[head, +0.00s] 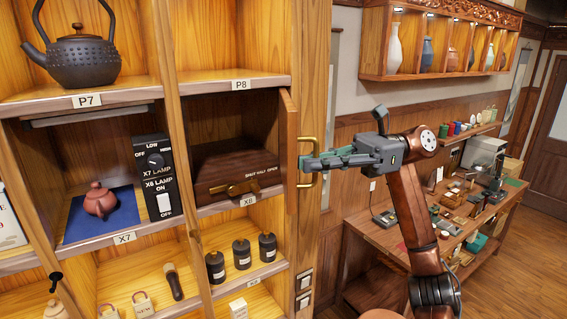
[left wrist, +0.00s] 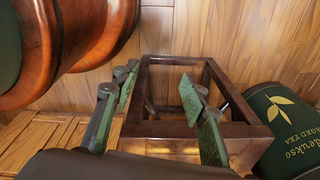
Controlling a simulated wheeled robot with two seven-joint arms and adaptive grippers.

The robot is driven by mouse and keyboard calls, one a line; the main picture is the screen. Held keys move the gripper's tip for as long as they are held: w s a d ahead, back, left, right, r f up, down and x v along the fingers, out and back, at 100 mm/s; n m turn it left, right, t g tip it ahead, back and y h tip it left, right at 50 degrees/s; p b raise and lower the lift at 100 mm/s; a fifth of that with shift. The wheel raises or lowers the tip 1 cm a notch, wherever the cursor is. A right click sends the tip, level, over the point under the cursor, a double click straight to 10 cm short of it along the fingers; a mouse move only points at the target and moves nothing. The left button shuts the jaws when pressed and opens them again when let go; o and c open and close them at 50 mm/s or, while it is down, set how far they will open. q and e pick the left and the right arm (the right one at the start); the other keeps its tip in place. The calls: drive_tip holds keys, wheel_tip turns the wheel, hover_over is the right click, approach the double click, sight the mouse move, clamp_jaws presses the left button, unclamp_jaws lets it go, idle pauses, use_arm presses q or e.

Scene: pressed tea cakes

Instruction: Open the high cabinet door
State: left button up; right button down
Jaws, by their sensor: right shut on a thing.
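The cabinet door (head: 289,152) is wooden and stands swung out at the right side of the compartment under the P8 label, seen nearly edge-on. Its brass handle (head: 316,146) is on the right-hand face. My right gripper (head: 312,163) is shut on this handle, with its arm coming from the right. The open compartment shows a dark wooden box (head: 236,165) with a brass lever and the words shut, half, open. My left gripper (left wrist: 160,97) shows only in the left wrist view, its green fingers spread apart and empty, near a dark wooden frame (left wrist: 190,132).
Black canisters (head: 241,253) stand below. A workbench (head: 385,228) with many small items lies right. A green tea tin (left wrist: 285,130) is beside the wooden frame.

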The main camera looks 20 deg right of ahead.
use_arm(q)
drive_tip(key=shift+w, duration=0.55)
use_arm(e)
drive_tip(key=d, duration=0.3)
drive_tip(key=shift+s+d, duration=0.2)
drive_tip(key=shift+d, duration=0.05)
use_arm(q)
drive_tip(key=shift+s, duration=0.2)
use_arm(e)
drive_tip(key=c, duration=2.4)
unclamp_jaws()
use_arm(q)
drive_tip(key=shift+w, duration=0.1)
use_arm(e)
drive_tip(key=d, duration=1.2)
drive_tip(key=shift+s, duration=0.25)
drive_tip(key=shift+f, duration=0.1)
